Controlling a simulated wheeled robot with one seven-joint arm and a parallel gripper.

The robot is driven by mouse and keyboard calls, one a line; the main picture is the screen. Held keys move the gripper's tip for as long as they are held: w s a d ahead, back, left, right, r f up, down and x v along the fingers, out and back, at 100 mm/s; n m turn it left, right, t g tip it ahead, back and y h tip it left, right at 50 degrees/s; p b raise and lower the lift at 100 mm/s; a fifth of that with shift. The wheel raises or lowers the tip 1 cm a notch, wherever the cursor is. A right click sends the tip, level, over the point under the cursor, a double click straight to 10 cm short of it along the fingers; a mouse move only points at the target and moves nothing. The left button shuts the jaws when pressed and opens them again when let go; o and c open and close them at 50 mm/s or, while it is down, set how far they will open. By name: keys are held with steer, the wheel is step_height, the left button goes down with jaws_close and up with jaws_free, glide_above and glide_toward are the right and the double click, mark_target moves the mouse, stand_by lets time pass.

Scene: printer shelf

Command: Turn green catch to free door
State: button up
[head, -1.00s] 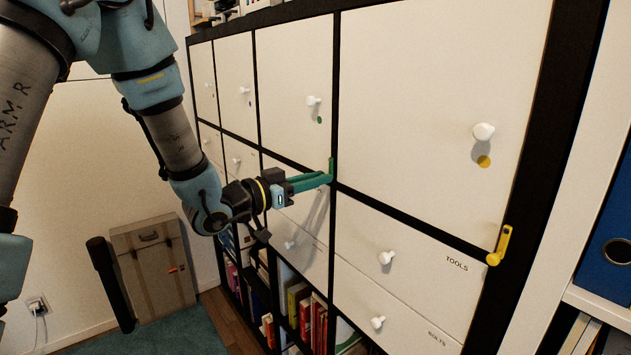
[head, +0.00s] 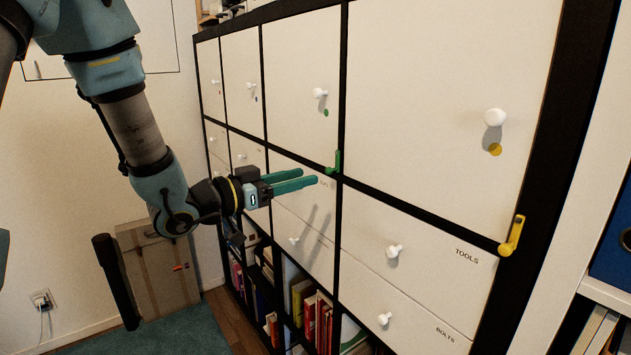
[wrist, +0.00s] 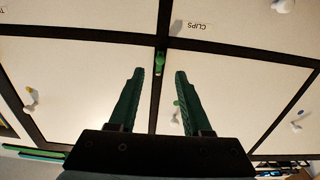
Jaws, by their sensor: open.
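The green catch (head: 336,161) is on the dark frame at the lower right corner of the white door with the green dot (head: 295,75). Its arm stands upright, with a short foot at the lower left. In the wrist view, the green catch (wrist: 159,63) sits at the frame crossing, beyond and between my fingertips. That door (wrist: 225,85) looks shut and flush. My gripper (head: 308,178) is open and empty, its two green fingers apart. In the head view the fingertips are left of and slightly below the catch, not touching it.
A yellow catch (head: 513,236) is on the frame beside the larger door with a yellow dot (head: 440,90). White knobs stick out from doors and drawers, including the TOOLS drawer (head: 425,240). A case (head: 160,265) stands on the floor at left. Space in front of the shelf is open.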

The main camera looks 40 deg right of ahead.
steer(key=shift+w+a+b, duration=0.15)
steer(key=shift+a+b, duration=0.35)
steer(key=shift+a, duration=1.85)
steer(key=w+a+f+n+t+y, duration=0.4)
steer(key=w+a+t+y, duration=0.1)
steer(key=w+a, duration=0.35)
steer(key=w+a+f+n+t+y, duration=0.4)
steer(key=w+a+f+n+y, duration=0.15)
steer(key=w+a, duration=0.35)
steer(key=s+a+f+n+g+y, duration=0.1)
steer(key=a+n+y, duration=0.1)
steer(key=a, duration=0.4)
steer(key=s+a+f+n+y, duration=0.1)
steer(key=s+a+y, duration=0.15)
steer(key=a, duration=0.35)
steer(key=s+a+f+n+g+y, duration=0.2)
steer(key=s+a+n+g, duration=0.2)
steer(key=s+a, duration=0.4)
steer(key=shift+s+a+n+g+y, duration=0.15)
steer(key=shift+s+n+g+y, duration=0.25)
steer(key=shift+s+g, duration=0.5)
steer(key=shift+s, duration=0.15)
